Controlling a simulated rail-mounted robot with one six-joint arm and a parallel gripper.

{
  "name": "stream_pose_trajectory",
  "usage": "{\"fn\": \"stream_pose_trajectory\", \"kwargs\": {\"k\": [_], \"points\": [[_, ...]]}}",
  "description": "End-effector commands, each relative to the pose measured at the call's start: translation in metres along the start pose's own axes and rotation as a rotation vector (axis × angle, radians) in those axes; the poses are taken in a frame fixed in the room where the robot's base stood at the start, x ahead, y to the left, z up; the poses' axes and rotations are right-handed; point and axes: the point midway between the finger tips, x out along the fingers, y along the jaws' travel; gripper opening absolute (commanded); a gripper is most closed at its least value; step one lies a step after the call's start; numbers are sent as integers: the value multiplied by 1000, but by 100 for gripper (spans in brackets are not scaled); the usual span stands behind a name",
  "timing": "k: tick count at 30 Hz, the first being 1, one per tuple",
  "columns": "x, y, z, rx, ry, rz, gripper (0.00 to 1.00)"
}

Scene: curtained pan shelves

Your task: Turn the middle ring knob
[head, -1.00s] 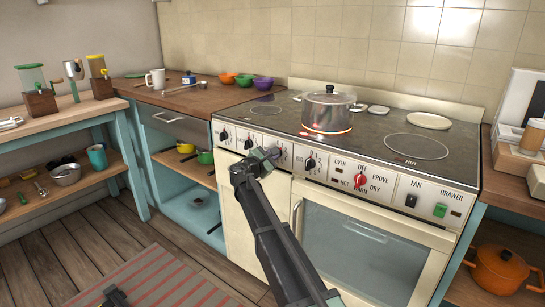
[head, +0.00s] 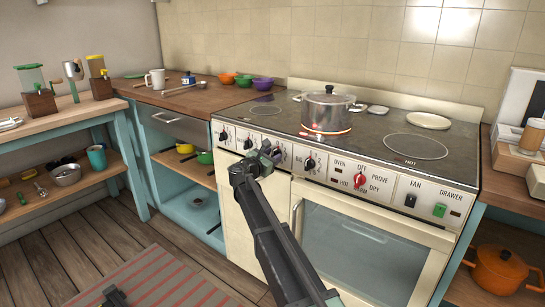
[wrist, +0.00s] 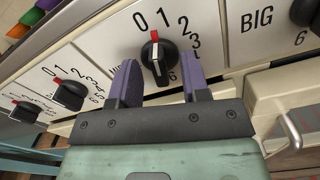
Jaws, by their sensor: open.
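The knob between my fingers in the wrist view is black with a red mark (wrist: 156,58); its dial reads 0, 1, 2, 3 and on to 6. The mark points up, between 0 and 1, nearer the 1. The label at its left is mostly hidden by a finger. My gripper (wrist: 158,85) is open, with one purple finger on each side of the knob's lower part; I cannot tell whether either touches it. In the head view my gripper (head: 268,157) is at the stove's front panel and largely hides this knob.
Two more dial knobs sit to the left (wrist: 68,95) (wrist: 24,112), and the BIG knob (head: 310,162) to the right. A lidded pot (head: 327,110) stands on a glowing ring. The oven door handle (head: 297,217) juts out below right.

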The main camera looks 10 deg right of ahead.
Motion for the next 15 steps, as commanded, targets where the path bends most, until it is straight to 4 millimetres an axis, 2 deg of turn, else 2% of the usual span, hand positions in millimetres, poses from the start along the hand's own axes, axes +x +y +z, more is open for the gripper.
{"fn": "stream_pose_trajectory", "kwargs": {"k": [15], "points": [[-16,0,0,0,0,-1,42]]}}
